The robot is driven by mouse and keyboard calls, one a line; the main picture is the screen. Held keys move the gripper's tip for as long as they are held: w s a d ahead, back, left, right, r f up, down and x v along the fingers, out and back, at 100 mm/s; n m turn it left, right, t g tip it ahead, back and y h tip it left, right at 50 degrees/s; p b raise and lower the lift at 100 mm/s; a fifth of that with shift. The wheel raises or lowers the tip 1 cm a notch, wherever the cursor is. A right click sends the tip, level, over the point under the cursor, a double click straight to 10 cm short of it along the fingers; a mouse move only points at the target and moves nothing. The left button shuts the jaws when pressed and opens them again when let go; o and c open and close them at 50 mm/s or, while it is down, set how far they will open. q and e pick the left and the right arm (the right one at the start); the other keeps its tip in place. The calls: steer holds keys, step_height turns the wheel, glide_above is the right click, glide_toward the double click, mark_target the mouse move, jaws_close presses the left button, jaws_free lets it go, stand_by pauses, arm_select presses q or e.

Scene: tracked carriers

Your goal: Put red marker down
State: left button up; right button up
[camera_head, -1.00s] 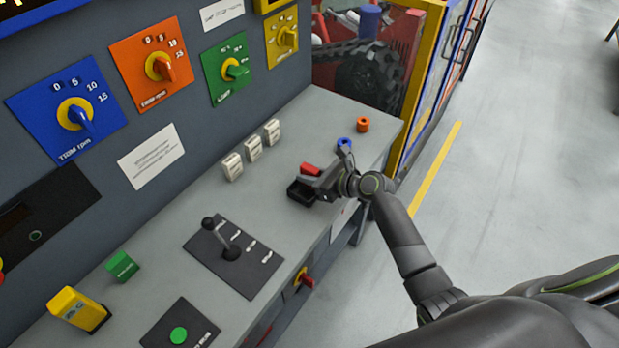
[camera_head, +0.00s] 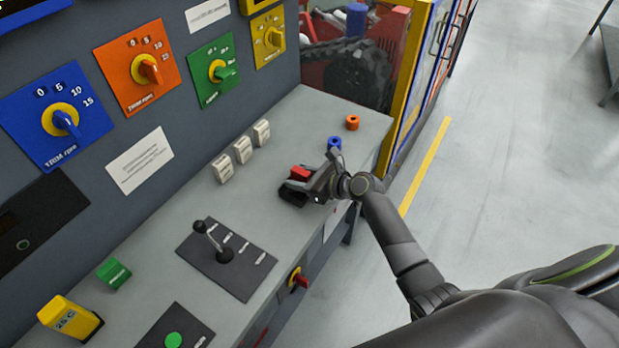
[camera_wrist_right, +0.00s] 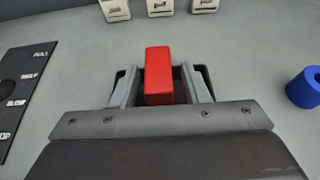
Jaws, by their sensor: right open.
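The red marker (camera_head: 300,173) is a small red block on the grey console top, at the middle of the head view. In the right wrist view the red marker (camera_wrist_right: 159,76) stands between the fingers of my right gripper (camera_wrist_right: 160,88). My right gripper (camera_head: 301,187) is open around it, low at the console surface, with a finger on either side. Whether the block's underside touches the surface is hidden by the gripper. My left gripper is not in view.
Several white labelled blocks (camera_head: 243,150) stand behind. A black lever panel (camera_head: 228,257), green block (camera_head: 113,273) and yellow block (camera_head: 70,318) are to the left.

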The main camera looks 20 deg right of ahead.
steer(key=shift+s+d+r, duration=0.15)
steer(key=shift+s+d, duration=0.1)
steer(key=v, duration=1.1)
steer(key=shift+s, duration=0.15)
steer(key=s+d+f+n+g+h, duration=0.1)
steer(key=s+d+f+n+h, duration=0.2)
steer(key=f, duration=0.6)
steer(key=s+d+f+n+g+h, duration=0.1)
steer(key=s+d+f+n+h, duration=0.2)
steer(key=f, duration=0.7)
steer(key=s+d+f+n+g+h, duration=0.15)
steer(key=s+d+f+n, duration=0.3)
steer(key=f, duration=0.45)
steer(key=s+a+f+n+g, duration=0.1)
steer(key=s+f+n, duration=0.4)
steer(key=s, duration=0.6)
steer(key=s+a+f+n+g+h, duration=0.1)
steer(key=s+f+n+g, duration=0.2)
steer(key=s+f+n, duration=0.3)
steer(key=s+a+f+n+g, duration=0.2)
steer(key=s+f+n, duration=0.4)
steer(key=s, duration=1)
steer(key=shift+f+h, duration=0.25)
steer(key=shift+h, duration=0.1)
